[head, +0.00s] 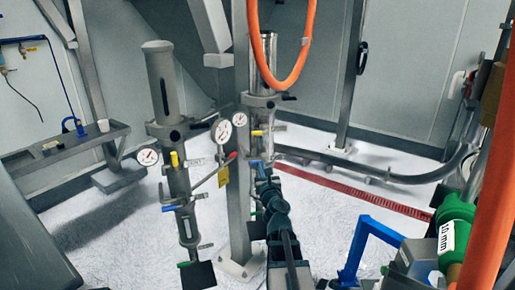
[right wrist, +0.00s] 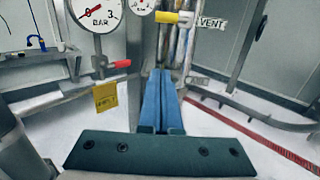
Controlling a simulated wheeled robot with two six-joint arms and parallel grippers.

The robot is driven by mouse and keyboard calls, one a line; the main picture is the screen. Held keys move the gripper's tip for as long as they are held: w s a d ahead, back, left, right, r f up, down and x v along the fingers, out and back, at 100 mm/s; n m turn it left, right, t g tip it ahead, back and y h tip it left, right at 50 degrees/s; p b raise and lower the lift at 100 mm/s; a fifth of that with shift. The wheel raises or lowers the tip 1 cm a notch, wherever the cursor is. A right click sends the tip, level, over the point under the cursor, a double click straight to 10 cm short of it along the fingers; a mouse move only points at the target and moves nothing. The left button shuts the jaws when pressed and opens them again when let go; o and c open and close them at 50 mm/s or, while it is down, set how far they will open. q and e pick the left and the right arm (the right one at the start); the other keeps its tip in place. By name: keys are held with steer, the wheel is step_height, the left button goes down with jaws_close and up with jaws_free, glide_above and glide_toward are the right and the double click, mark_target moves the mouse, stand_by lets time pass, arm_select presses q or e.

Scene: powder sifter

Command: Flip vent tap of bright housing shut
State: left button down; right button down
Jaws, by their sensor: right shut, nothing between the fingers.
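The bright housing (head: 264,50) has a shiny metal upper body and stands behind the grey post, right of a dull grey housing (head: 163,80). Its vent tap (head: 257,132) has a yellow handle lying about level. In the right wrist view the yellow handle (right wrist: 167,17) is at the top, beside a VENT label (right wrist: 211,23). My right gripper (head: 261,168) is below that tap, apart from it. Its blue fingers (right wrist: 161,74) are shut with nothing between them, pointing up toward the housing's lower pipework. My left gripper is not in view.
A red-handled tap (right wrist: 118,64) with a yellow tag (right wrist: 106,96) and a pressure gauge (right wrist: 97,12) sit left of the fingers. The grey post (head: 241,190) stands close on the left. An orange hose (head: 254,40) hangs before the bright housing.

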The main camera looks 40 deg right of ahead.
mark_target(257, 133)
steer(key=w+d+r+p, duration=0.4)
steer(key=w+d, duration=0.1)
steer(key=w, duration=0.4)
steer(key=shift+w+r, duration=0.2)
steer(key=shift+r, duration=0.05)
